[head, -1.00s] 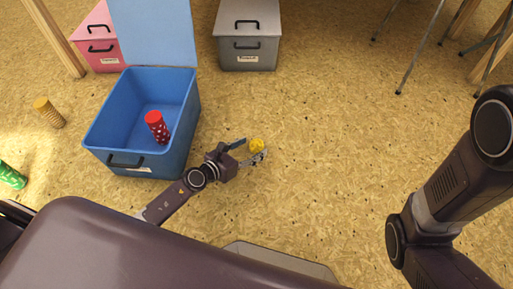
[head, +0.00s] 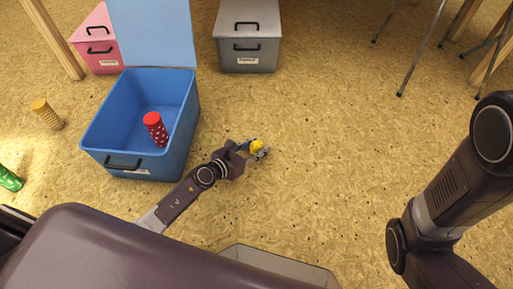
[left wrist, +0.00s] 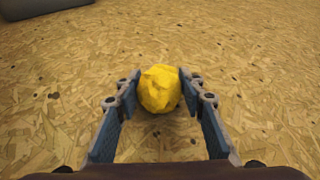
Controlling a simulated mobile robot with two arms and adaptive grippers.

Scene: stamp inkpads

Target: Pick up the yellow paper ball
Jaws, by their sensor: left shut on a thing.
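The yellow paper ball (head: 257,147) is a small crumpled ball at floor level, right of the blue box. My left gripper (head: 256,149) is around it, with its fingers closed in on the ball's two sides. In the left wrist view the ball (left wrist: 159,88) sits between the two fingertips (left wrist: 159,92), which touch or nearly touch it on both sides. I cannot tell whether the ball is clear of the floor. My right arm shows at the right of the head view, but its gripper is not in view.
An open blue box (head: 113,142) holding a red dotted cylinder (head: 156,129) stands left of my left gripper. A grey box (head: 247,50) and a pink box (head: 97,43) stand behind. A yellow cylinder (head: 47,114) and a green one (head: 9,178) are at far left.

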